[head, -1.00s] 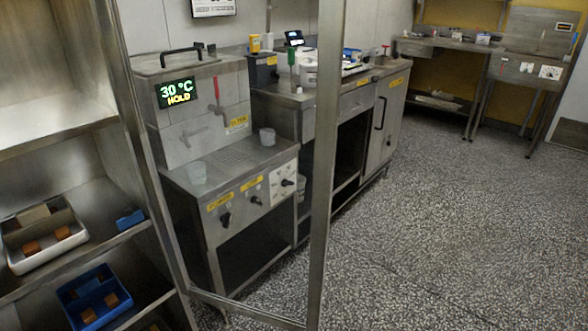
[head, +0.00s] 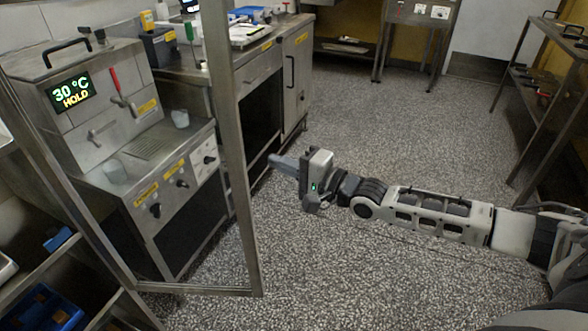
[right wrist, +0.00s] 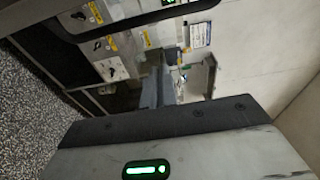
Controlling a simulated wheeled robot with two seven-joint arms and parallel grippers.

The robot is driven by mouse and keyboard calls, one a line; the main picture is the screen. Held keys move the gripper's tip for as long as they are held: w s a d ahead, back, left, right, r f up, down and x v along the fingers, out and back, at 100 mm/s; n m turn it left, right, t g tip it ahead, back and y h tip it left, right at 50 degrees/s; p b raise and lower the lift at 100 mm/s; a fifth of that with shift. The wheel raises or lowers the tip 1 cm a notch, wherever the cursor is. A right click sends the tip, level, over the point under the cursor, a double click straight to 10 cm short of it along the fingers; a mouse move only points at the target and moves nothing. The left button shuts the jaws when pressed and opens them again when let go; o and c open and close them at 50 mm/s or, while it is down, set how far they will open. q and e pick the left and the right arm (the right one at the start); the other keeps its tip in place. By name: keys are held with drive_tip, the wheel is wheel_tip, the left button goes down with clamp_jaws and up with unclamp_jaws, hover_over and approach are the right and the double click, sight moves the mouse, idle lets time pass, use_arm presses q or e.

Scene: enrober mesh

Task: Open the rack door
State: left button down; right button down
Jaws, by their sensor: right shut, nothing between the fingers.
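The rack door is a steel frame with a see-through middle. In the head view its free upright (head: 236,160) stands out from the rack, with the bottom rail (head: 195,289) running back to the rack's post. The door stands swung open, and the rack's shelves (head: 75,262) show uncovered at the left. My right gripper (head: 276,161) is shut and empty, to the right of the free upright, with a small gap between them in the picture. Its fingers also show in the right wrist view (right wrist: 157,88). No handle on the door can be made out. My left gripper is out of view.
Behind the door stands a steel machine with a "30 °C HOLD" display (head: 71,93) and knobs. A steel counter (head: 262,62) continues beyond it. A steel table (head: 545,85) stands at the right. The speckled floor (head: 400,135) between them is clear.

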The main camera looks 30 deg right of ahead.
use_arm(q)
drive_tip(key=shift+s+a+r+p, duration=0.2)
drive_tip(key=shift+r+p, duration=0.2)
drive_tip(key=shift+p, duration=0.85)
use_arm(e)
drive_tip(key=a, duration=0.4)
drive_tip(key=shift+w+a, duration=0.35)
drive_tip(key=shift+a, duration=0.05)
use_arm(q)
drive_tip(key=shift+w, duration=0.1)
use_arm(e)
drive_tip(key=shift+a, duration=0.1)
